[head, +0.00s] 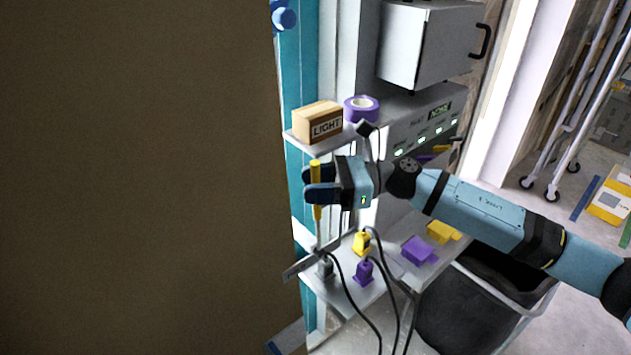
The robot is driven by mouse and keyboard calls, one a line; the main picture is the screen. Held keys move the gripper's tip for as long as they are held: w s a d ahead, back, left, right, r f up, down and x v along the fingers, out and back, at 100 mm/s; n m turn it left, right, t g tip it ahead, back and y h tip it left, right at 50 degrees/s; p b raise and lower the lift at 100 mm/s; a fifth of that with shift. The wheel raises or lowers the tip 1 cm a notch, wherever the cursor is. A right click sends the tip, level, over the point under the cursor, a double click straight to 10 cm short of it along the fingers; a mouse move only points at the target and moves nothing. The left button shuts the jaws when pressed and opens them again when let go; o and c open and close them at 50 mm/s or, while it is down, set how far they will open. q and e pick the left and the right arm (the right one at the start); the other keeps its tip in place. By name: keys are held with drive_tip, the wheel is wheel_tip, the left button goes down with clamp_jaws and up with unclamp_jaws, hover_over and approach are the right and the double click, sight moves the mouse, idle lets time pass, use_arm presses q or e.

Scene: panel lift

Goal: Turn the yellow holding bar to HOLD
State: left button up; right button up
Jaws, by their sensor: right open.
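The yellow holding bar (317,211) stands nearly upright beside the teal post, below the small shelf. My right gripper (312,184) reaches in from the right and is at the bar's upper part. Its dark fingers are open, one above the other in the picture. The bar shows above and below the fingers, and its middle is partly hidden by them. I cannot tell whether the fingers touch it. No HOLD mark is readable here. My left gripper is out of view.
A large brown panel (135,180) fills the left side. A LIGHT box (318,122) and purple tape (361,109) sit on the shelf above the gripper. Below are a yellow plug (361,243), a purple plug (364,271) and dark cables. A black bin (465,310) stands lower right.

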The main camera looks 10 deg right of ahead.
clamp_jaws()
drive_tip(key=s+a+h+p, duration=0.1)
drive_tip(key=a, duration=0.1)
drive_tip(key=s+a+n+h+p, duration=0.1)
drive_tip(key=a+p, duration=0.1)
drive_tip(key=s+a+f+n+h+p, duration=0.1)
drive_tip(key=s+a, duration=0.1)
drive_tip(key=shift+t+h, duration=0.3)
drive_tip(key=shift+s+a+f+n+h+p, duration=0.2)
drive_tip(key=shift+s+a+f+h+p, duration=0.15)
drive_tip(key=shift+a+f+p, duration=0.15)
drive_tip(key=shift+s+a+f+n+h+p, duration=0.2)
drive_tip(key=shift+s+a+f+h+p, duration=0.1)
drive_tip(key=shift+a+f+h+p, duration=0.15)
drive_tip(key=shift+s+a+f, duration=0.3)
drive_tip(key=shift+a+f, duration=0.1)
drive_tip(key=shift+s+a+f+t+h, duration=0.1)
drive_tip(key=shift+a+f+t+h, duration=0.1)
drive_tip(key=shift+t+h, duration=0.1)
drive_tip(key=shift+c, duration=0.4)
unclamp_jaws()
drive_tip(key=shift+o, duration=0.4)
